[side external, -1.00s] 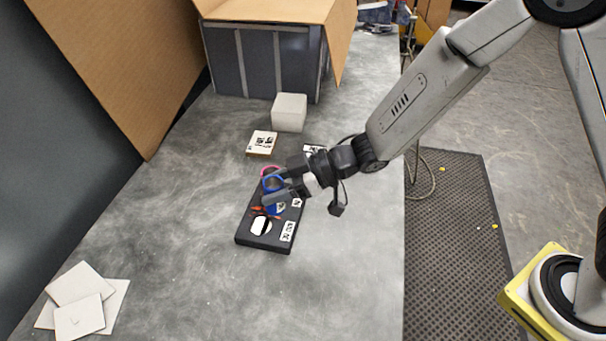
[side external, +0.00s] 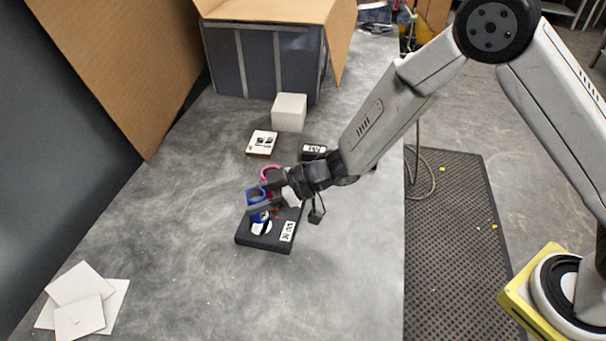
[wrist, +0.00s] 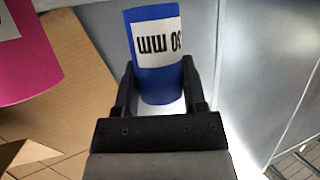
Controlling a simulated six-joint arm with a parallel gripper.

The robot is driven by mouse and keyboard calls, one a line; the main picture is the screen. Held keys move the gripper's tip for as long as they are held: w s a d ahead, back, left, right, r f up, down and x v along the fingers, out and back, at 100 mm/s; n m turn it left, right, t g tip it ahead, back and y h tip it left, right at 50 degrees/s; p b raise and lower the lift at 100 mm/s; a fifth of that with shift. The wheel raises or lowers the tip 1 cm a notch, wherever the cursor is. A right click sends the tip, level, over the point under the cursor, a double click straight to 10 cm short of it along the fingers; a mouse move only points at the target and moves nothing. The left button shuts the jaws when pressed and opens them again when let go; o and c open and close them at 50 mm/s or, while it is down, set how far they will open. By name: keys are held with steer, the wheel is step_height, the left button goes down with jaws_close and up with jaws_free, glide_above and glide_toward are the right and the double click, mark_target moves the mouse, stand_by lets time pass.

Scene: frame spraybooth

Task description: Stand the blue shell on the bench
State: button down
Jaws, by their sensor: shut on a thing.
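The blue shell (side external: 256,195) is a short open tube with a white label. In the wrist view the blue shell (wrist: 157,88) sits between both fingers, and its label reads "30 mm" upside down. A pink shell (side external: 268,173) is just behind my gripper; a large pink surface (wrist: 25,55) shows at the wrist view's left.
A white block (side external: 289,112), a labelled flat box (side external: 261,143) and a small black labelled block (side external: 314,152) are behind the board. White tiles (side external: 80,302) lie at the front left. A large cardboard-topped box (side external: 265,60) stands at the back. The bench's front middle is clear.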

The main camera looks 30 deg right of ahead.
steer(key=shift+f, duration=1.35)
steer(key=shift+f, duration=0.2)
steer(key=shift+c, duration=0.7)
jaws_free()
steer(key=shift+v, duration=3.85)
steer(key=shift+w+r, duration=0.15)
steer(key=shift+r, duration=0.05)
